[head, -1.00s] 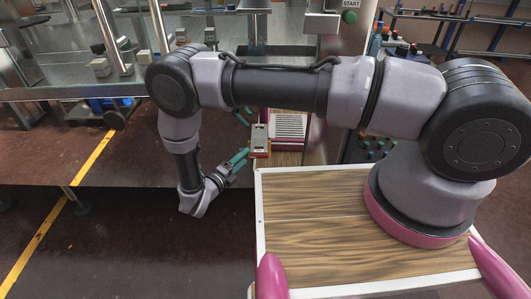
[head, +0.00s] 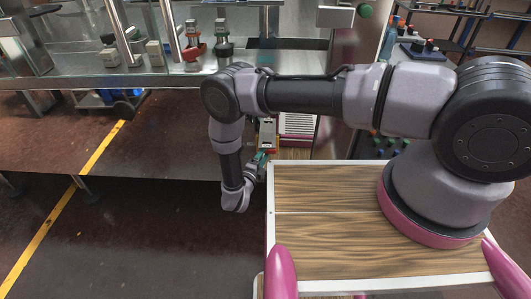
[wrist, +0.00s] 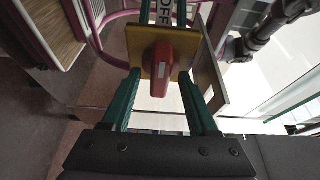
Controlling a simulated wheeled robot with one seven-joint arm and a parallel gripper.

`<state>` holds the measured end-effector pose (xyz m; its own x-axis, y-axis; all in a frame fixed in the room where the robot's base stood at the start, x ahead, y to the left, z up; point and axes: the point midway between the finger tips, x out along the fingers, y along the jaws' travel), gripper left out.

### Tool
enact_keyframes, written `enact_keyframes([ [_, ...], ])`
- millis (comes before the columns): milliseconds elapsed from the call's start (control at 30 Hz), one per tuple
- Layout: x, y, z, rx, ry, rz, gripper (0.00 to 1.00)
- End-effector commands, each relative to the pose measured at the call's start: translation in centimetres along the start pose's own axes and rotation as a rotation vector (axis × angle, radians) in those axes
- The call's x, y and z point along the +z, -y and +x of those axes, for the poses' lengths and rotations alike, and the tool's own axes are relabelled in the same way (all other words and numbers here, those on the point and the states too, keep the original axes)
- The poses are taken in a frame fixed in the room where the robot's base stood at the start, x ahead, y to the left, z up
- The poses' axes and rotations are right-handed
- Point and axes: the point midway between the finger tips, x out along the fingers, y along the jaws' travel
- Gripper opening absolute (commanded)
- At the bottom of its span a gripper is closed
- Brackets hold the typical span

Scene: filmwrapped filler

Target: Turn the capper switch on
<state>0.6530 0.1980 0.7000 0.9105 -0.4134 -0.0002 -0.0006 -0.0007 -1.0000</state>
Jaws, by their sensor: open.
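The capper switch has a red handle (wrist: 161,68) on a yellow plate (wrist: 138,52). A white label reading "OFF" (wrist: 180,12) shows beyond the handle in the wrist view. My gripper (wrist: 158,80) is open, its green fingers on either side of the handle; I cannot tell whether they touch it. In the head view the switch box (head: 268,135) stands just past the table's far left corner. My gripper (head: 261,160) is in front of it there, its fingertips partly hidden.
The wood-topped surface (head: 330,215) with my arm's base is at the front right. A metal-edged line (head: 110,78) with small machines runs across the back. A green start button (head: 364,11) is at the back right. Dark floor lies open at left.

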Motion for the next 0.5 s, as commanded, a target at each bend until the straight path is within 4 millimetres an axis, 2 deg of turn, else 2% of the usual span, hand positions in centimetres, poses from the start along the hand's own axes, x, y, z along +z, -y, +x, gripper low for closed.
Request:
enact_keyframes([
  [100, -0.04, -0.01, 0.73, 0.0, -0.001, 0.0, 0.6],
  [367, 0.0, 0.0, 0.88, 0.0, 0.0, 0.001, 0.6],
  [400, 0.0, 0.0, 0.88, 0.0, 0.0, 0.001, 0.56],
  [467, -0.01, 0.0, 0.87, 0.0, 0.0, 0.001, 0.33],
  [500, -0.01, 0.0, 0.87, 0.0, 0.0, 0.001, 0.18],
])
